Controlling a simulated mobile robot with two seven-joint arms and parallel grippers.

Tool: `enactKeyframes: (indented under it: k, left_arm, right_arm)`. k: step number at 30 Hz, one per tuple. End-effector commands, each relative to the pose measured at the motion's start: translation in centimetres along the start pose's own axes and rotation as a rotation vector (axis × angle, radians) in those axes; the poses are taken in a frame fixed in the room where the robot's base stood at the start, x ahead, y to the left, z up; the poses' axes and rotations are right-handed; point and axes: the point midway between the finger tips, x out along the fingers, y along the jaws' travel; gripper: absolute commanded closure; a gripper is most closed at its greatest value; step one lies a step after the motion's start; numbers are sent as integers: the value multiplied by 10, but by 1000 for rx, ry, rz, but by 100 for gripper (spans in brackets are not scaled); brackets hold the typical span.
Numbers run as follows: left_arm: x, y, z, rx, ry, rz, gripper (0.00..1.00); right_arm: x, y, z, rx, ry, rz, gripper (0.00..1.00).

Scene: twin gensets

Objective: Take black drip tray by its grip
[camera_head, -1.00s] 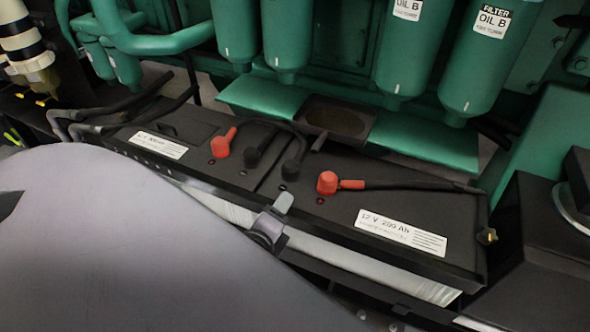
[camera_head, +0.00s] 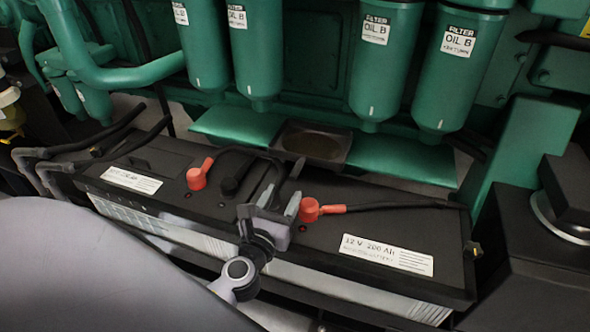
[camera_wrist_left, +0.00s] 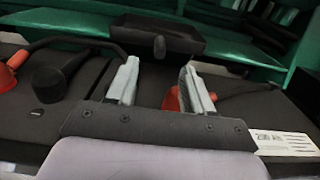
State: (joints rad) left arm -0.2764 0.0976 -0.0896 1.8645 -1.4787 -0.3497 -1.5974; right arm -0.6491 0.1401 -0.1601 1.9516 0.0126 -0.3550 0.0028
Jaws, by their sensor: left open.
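The black drip tray (camera_head: 336,132) sits in a gap of the green ledge under the oil filters, behind the batteries. Its short grip (camera_head: 298,168) points toward me. In the left wrist view the tray (camera_wrist_left: 185,38) is at the top centre and its grip (camera_wrist_left: 159,47) shows as a small knob. My left gripper (camera_head: 280,199) is open and empty above the batteries, in front of the grip. In the left wrist view its two fingers (camera_wrist_left: 159,80) stand either side of the grip's line, with the grip beyond the tips. My right gripper is not in view.
Two black batteries (camera_head: 385,225) lie below my left gripper. A red terminal cap (camera_head: 310,209) is close to its right finger, another (camera_head: 198,176) is further left. Black cables run over the battery tops. Green filters (camera_head: 381,60) hang above the ledge.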

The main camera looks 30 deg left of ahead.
Motion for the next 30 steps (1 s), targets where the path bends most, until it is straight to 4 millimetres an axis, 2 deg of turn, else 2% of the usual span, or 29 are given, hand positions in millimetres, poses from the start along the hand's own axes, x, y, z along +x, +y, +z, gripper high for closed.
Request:
enactKeyframes:
  k: [18, 24, 30]
  left_arm:
    - [75, 0, 0, -1, -1, 0, 49]
    - [91, 0, 0, -1, 0, 0, 49]
    - [97, 0, 0, -2, 0, 0, 49]
  right_arm:
    - [-2, 1, -2, 0, -2, 1, 57]
    - [-2, 1, -1, 0, -2, 1, 57]
    - [-1, 1, -1, 0, -2, 1, 57]
